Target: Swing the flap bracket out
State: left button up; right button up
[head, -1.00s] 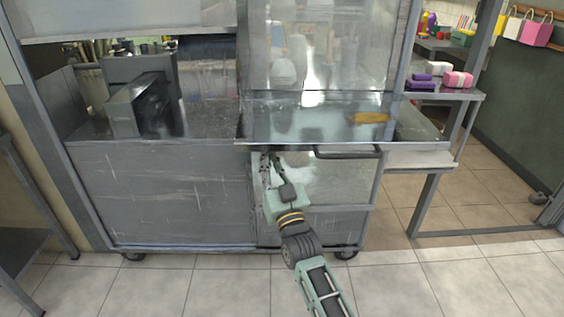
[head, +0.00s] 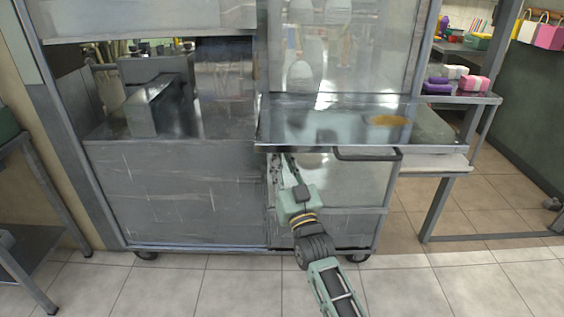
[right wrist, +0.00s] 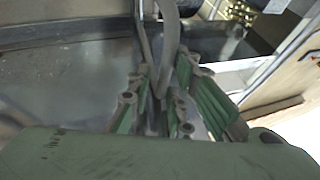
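A wide metal flap (head: 345,125) juts from the front of the press cabinet in the head view. In the right wrist view a grey curved rod (right wrist: 168,45), which looks like the flap bracket, runs down between the fingers of my right gripper (right wrist: 165,82). The fingers stand one on each side of the rod. I cannot tell whether they press on it. In the head view my right gripper (head: 283,167) is just under the flap's front edge, near its left end, with its tips partly hidden. My left gripper is not in view.
A dark handle (head: 367,155) hangs at the flap's front right. The cabinet's lower panel (head: 185,195) stands left of my gripper. A side table (head: 470,97) with pink and purple blocks is at the right. The tiled floor in front is clear.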

jog(key=shift+f, duration=0.1)
jog(key=v, duration=1.2)
